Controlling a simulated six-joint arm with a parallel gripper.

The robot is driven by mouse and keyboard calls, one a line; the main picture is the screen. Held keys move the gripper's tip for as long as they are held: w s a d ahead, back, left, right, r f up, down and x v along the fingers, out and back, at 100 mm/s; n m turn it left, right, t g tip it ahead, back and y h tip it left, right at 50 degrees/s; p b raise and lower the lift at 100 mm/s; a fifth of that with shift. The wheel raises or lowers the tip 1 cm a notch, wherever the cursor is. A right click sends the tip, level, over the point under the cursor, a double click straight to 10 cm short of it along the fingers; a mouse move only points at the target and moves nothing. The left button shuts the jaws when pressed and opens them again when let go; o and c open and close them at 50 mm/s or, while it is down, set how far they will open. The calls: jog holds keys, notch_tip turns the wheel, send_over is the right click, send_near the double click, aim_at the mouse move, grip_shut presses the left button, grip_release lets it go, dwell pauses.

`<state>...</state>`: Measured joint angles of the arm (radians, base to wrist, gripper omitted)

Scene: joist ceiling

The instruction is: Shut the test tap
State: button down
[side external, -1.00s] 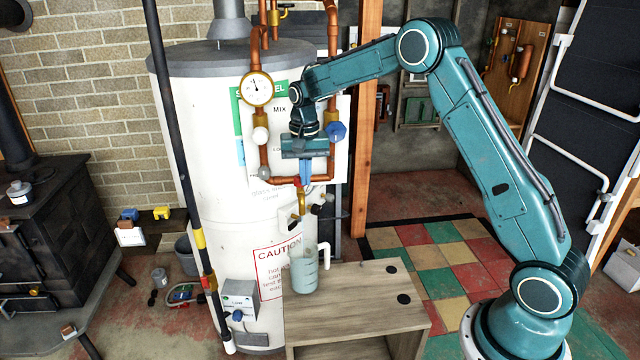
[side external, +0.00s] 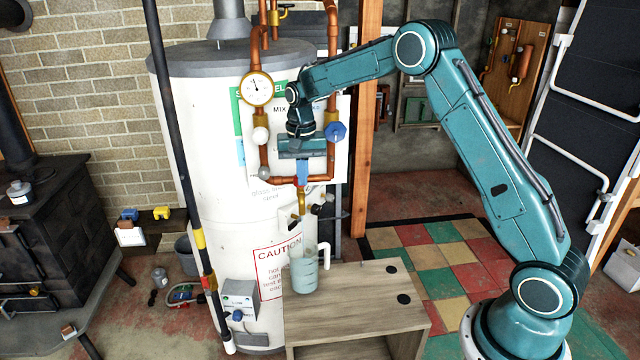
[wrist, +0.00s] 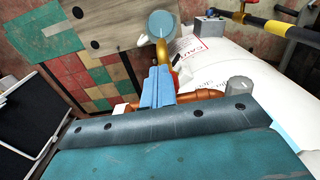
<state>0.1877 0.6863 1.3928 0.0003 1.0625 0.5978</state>
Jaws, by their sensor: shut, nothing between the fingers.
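The brass test tap (side external: 300,202) hangs below the copper pipework on the front of the white tank, above a pale blue jug (side external: 304,274). In the wrist view the tap's brass spout (wrist: 162,52) shows just beyond my fingers, over the jug (wrist: 163,24). My gripper (side external: 303,182) points down in front of the lower copper pipe. Its blue fingers (wrist: 158,72) are together and empty, close to the top of the tap. Whether they touch it I cannot tell. The tap's handle is largely hidden by the fingers.
A pressure gauge (side external: 256,88), a blue valve knob (side external: 335,131) and copper pipes (side external: 331,165) crowd around my gripper. The jug stands on a wooden bench (side external: 350,310). A timber post (side external: 364,130) rises right of the tank. The tiled floor (side external: 440,265) is clear.

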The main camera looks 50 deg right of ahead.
jog(key=shift+w+a, duration=0.25)
jog(key=shift+w, duration=0.05)
jog(key=shift+s+a, duration=0.3)
dwell(0.3)
jog(key=shift+r, duration=0.1)
jog(key=shift+r, duration=2.9)
